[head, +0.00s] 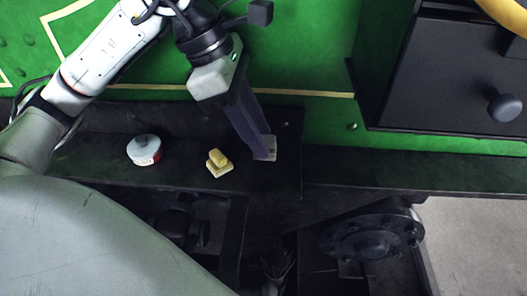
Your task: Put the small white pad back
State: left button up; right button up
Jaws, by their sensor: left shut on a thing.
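My left gripper (264,150) reaches down from the upper left to the dark ledge (180,180). Its long dark fingers are shut on a small pale grey-white piece, which looks like the small white pad (267,148). The fingers hide much of it, and the tip is at the ledge surface; I cannot tell whether it touches. A cream and yellow block (218,163) lies on the ledge just left of the fingertips, apart from them. My right gripper is not in view.
A round white-topped tin (144,150) with a red mark stands farther left on the ledge. A black box with a round knob (503,107) juts from the green panel (305,45) at right. Dark machinery with a bolted flange (371,240) lies below the ledge.

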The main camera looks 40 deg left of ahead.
pick_arm(q)
notch_tip(320, 180, down, 5)
jog(key=shift+b, duration=0.4)
jog(key=o, duration=1)
jog(key=shift+w, duration=0.1)
jog(key=shift+c, duration=0.2)
jog(key=p+v, duration=0.1)
jog(key=v, duration=1.1)
jog(key=shift+p, duration=0.3)
